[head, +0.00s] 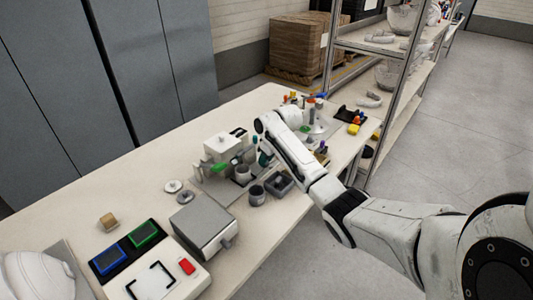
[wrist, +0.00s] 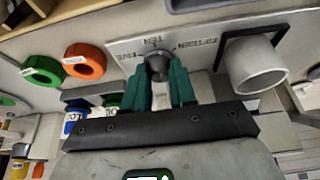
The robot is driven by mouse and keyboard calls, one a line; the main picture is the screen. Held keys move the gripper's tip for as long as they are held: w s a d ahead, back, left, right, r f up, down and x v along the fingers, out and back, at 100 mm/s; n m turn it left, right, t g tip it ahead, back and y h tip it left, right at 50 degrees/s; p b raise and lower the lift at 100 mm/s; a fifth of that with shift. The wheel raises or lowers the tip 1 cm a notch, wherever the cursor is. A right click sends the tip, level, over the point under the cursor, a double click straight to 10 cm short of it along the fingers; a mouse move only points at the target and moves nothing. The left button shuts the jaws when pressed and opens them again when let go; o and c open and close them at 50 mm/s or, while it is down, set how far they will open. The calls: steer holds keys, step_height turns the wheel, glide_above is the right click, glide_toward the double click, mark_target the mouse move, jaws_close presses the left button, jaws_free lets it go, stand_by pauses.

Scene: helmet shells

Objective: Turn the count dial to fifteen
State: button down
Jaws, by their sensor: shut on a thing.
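The count dial shows in the wrist view as a dark round knob (wrist: 157,64) on a light panel (wrist: 125,46) with dark lettering around it. The lettering is tilted and too small to read surely, so I cannot tell the dial's setting. My gripper (wrist: 160,78) has two teal fingers, one on each side of the knob, and is shut on it. The fingers hide part of the knob and the panel below it. In the head view my arm reaches over the far half of the table, and I cannot make out the dial there.
In the wrist view a silver cup (wrist: 257,78) stands right of the dial; an orange ring (wrist: 85,62) and a green ring (wrist: 42,71) lie left. In the head view a grey box (head: 203,222) sits on the table (head: 95,195), and a metal shelf (head: 400,95) stands behind.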

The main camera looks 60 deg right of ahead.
steer(key=m+p, duration=0.1)
steer(key=m+h, duration=0.1)
steer(key=m, duration=0.1)
steer(key=m+p, duration=0.1)
steer(key=shift+w+a+m+g+p, duration=0.1)
steer(key=shift+a+m+g+p, duration=0.2)
steer(key=shift+g, duration=0.1)
steer(key=m+g+h, duration=0.1)
steer(key=m, duration=0.3)
steer(key=shift+m+h, duration=0.3)
steer(key=shift+h, duration=0.1)
steer(key=c, duration=0.9)
jaws_free()
steer(key=shift+r, duration=0.1)
steer(key=v, duration=1)
steer(key=shift+w+r+p, duration=0.1)
steer(key=shift+r+p, duration=0.2)
steer(key=shift+p, duration=0.05)
